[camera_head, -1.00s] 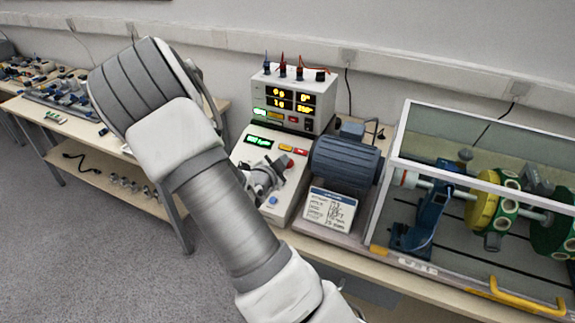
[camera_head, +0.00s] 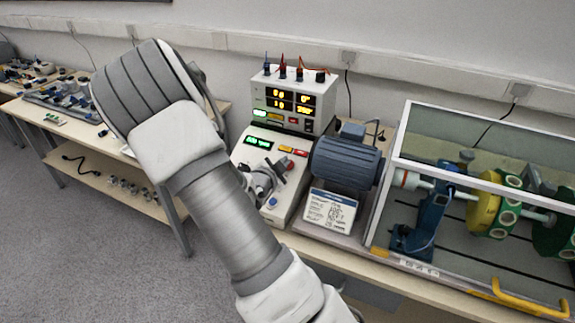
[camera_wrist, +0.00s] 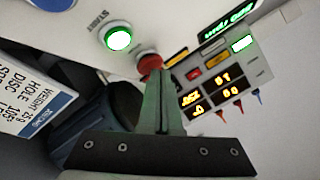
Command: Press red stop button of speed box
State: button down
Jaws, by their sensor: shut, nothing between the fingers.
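The speed box (camera_head: 243,158) is a white sloped console on the bench with a green lit display (camera_head: 258,142). My gripper (camera_wrist: 155,84) is shut and empty, its fingers pointing at the red stop button (camera_wrist: 150,63). The fingertips overlap the lower edge of this round button in the wrist view; I cannot tell whether they touch it. A lit green START button (camera_wrist: 118,39) sits beside it. In the head view my gripper (camera_head: 277,171) is over the console's sloped face and partly hides the red button.
A white instrument box (camera_head: 318,92) with yellow digits stands behind the console. A blue motor (camera_head: 345,163) and a label card (camera_head: 330,208) are close on the right. Further right is a clear-covered rig (camera_head: 410,262) with a shaft and discs.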

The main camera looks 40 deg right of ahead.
jog(key=shift+f, duration=0.15)
jog(key=shift+r, duration=0.2)
dwell(0.3)
jog(key=shift+s+a+r+p, duration=0.15)
jog(key=shift+a+r+p, duration=0.15)
jog(key=shift+r, duration=0.25)
jog(key=r+p, duration=0.1)
jog(key=a+r+p, duration=0.1)
jog(key=r, duration=0.1)
jog(key=s+r+p, duration=0.1)
jog(key=shift+a+r, duration=0.25)
jog(key=shift+a, duration=0.15)
dwell(0.7)
